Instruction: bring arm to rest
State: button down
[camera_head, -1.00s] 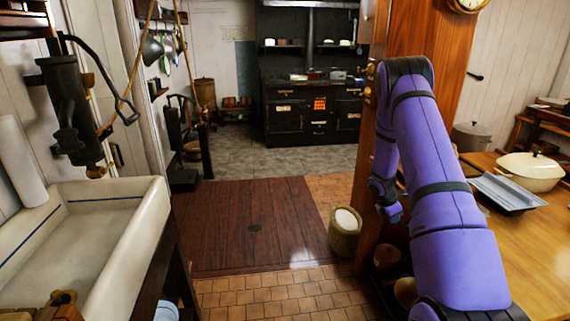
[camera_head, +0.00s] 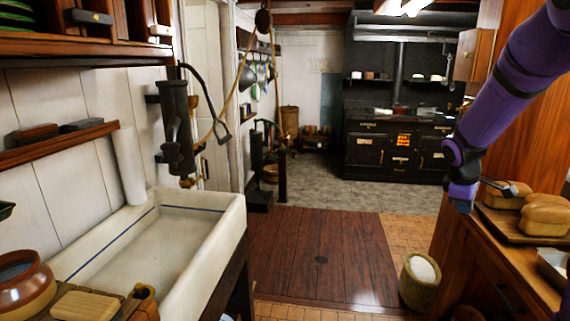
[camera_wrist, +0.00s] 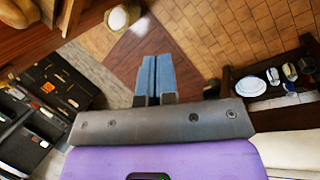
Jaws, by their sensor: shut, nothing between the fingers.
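My purple arm comes in from the right edge in the head view, with its forearm sloping down to my gripper (camera_head: 462,204). In the wrist view the two blue fingers (camera_wrist: 156,76) lie side by side, closed together, with nothing held. Below them in that view is open floor. The shoulder end of the arm is outside the head view.
Loaves (camera_head: 546,216) lie on a board on the right counter. A stone sink (camera_head: 228,220) stands at the left, under a black pump (camera_head: 177,130). A sack (camera_head: 419,284) stands on the floor. The wooden floor panel (camera_head: 320,245) is clear towards the black stove (camera_head: 395,145).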

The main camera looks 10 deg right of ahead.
jog(key=s+a+r+m+t, duration=0.1)
jog(key=s+a+r+m, duration=0.2)
jog(key=s+a+r, duration=0.45)
jog(key=s+a+r+m+t+y, duration=0.1)
jog(key=s+a+r, duration=0.3)
jog(key=s+a, duration=0.4)
jog(key=s+a+r+m+t+y, duration=0.2)
jog(key=s+a+r+m+y, duration=0.1)
jog(key=s+a, duration=0.6)
jog(key=shift+s+r+m, duration=0.3)
jog(key=shift+s+r, duration=0.2)
jog(key=shift+s, duration=0.9)
